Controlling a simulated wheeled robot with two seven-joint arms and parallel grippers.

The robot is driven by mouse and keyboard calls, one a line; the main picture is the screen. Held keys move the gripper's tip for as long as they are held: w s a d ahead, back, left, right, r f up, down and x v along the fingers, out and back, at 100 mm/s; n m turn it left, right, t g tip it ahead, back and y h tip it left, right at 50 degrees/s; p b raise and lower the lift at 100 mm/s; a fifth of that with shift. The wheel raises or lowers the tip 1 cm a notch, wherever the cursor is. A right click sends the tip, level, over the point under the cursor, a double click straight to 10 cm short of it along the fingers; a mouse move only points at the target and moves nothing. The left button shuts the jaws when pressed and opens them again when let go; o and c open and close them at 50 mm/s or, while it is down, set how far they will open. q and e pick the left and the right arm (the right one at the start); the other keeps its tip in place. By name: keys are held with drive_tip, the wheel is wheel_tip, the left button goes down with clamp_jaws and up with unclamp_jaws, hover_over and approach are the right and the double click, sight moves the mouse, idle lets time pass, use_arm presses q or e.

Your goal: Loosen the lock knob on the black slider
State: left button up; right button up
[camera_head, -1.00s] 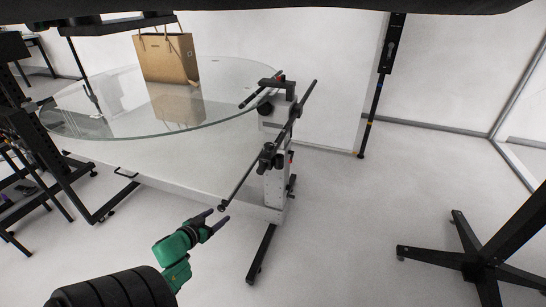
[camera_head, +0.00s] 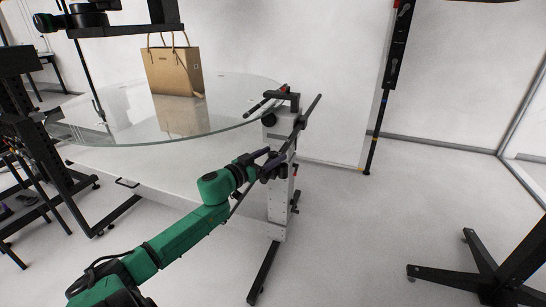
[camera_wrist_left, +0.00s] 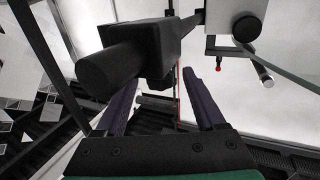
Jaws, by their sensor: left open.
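The black slider (camera_head: 275,168) sits on the slanted black rod beside the glass turntable's stand. In the wrist view it is a large dark block (camera_wrist_left: 160,45) close in front of me, with a cylindrical black knob (camera_wrist_left: 110,68) sticking out to the left. My left gripper (camera_head: 268,157) is at the slider in the head view and hides part of it. In the wrist view the left gripper's (camera_wrist_left: 160,85) dark purple fingers are apart with nothing held between them. The knob overlaps the left fingertip in the picture; I cannot tell whether they touch. My right gripper is out of view.
The glass turntable (camera_head: 120,135) carries a brown paper bag (camera_head: 172,72). The slanted black rod (camera_head: 309,112) runs past the white stand (camera_head: 279,205). A black tripod base (camera_head: 485,272) stands at the right. The floor between is clear.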

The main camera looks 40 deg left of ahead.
use_arm(q)
drive_tip(key=shift+w, duration=0.55)
clamp_jaws()
drive_tip(key=shift+d+r, duration=0.1)
